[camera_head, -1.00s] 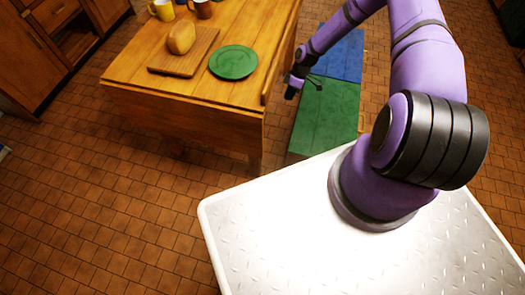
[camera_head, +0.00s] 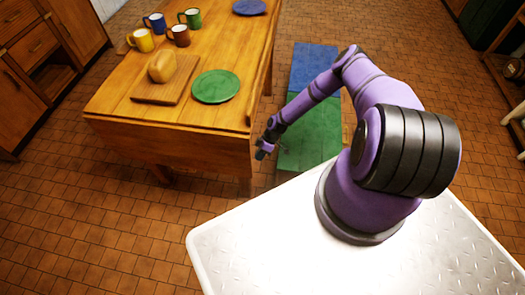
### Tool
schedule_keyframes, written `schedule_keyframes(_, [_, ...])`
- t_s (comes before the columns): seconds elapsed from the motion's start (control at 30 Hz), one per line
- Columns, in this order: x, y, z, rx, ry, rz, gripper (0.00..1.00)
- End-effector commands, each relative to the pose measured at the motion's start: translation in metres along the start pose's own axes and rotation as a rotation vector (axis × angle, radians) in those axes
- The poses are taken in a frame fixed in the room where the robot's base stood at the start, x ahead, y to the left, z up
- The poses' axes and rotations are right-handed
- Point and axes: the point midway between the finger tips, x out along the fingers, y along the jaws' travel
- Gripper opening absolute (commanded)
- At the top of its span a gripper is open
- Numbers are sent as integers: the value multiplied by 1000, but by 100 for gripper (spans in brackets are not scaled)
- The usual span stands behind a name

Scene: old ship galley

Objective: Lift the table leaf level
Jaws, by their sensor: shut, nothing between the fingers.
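The wooden table (camera_head: 205,60) stands left of centre with its top level. A broad wooden panel (camera_head: 185,143) hangs down at its near end; I cannot tell for sure whether this is the leaf. A raised strip runs along the right edge, and that side below it is mostly hidden. My gripper (camera_head: 262,153) is shut and empty, pointing down beside the table's near right corner. It looks close to the corner, but I cannot tell whether it touches.
A green and blue bench (camera_head: 312,120) stands right of the table. Tiled floor is open in front.

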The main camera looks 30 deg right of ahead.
Motion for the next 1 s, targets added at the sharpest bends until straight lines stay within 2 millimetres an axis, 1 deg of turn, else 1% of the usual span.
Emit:
schedule_keyframes(0.03, [10, 0, 0, 1, 0, -1, 0])
schedule_keyframes(0.1, [22, -1, 0, 0, -1, -2, 0])
schedule_keyframes(0.27, [45, 0, 1, 1, -1, -1, 0])
schedule_keyframes(0.4, [50, -18, 0, 0, -1, -1, 0])
schedule_keyframes(0.6, [58, -32, 0, 0, -2, 0, 0])
schedule_keyframes(1.0, [59, -35, 0, 1, -1, 2, 0])
